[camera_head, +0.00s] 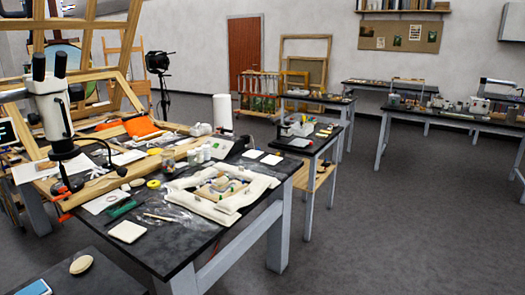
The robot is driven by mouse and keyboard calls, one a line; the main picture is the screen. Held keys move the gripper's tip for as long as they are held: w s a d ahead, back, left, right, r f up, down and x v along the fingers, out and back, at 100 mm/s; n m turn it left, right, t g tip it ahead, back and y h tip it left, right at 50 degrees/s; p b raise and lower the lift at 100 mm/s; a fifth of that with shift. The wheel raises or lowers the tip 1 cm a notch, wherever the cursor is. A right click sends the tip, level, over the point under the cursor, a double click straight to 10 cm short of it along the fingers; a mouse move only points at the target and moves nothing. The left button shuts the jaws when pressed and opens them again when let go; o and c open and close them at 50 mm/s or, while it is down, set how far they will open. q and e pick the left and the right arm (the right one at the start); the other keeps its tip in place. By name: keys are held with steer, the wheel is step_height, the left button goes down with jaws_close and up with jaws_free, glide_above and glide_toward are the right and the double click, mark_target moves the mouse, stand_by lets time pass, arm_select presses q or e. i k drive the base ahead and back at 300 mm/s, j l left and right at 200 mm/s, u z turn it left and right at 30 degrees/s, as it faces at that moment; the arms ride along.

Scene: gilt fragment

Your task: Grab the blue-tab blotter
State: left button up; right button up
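No blue tab can be made out for certain on any blotter. A flat blue item with a pale edge (35,287) lies on the dark surface at the bottom left, partly cut off by the frame. A plain white square pad (127,231) lies near the front edge of the black-topped workbench (180,262). Two more small white squares lie farther back on that bench, a left one (252,154) and a right one (271,159). Neither of my grippers is in view.
A white padded frame with fragments (223,212) fills the bench's right part. A microscope (52,110) stands at left. A beige oval object (81,264) lies near the blue item. Other tables stand behind. The grey floor (400,235) at right is clear.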

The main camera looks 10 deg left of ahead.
mark_target(251, 153)
steer(key=i+l, duration=0.45)
steer(key=i, duration=0.2)
steer(key=i+l, duration=0.45)
steer(key=i, duration=0.15)
steer(key=i+l, duration=0.45)
steer(key=i, duration=0.2)
steer(key=i+l, duration=0.4)
steer(key=i, duration=0.2)
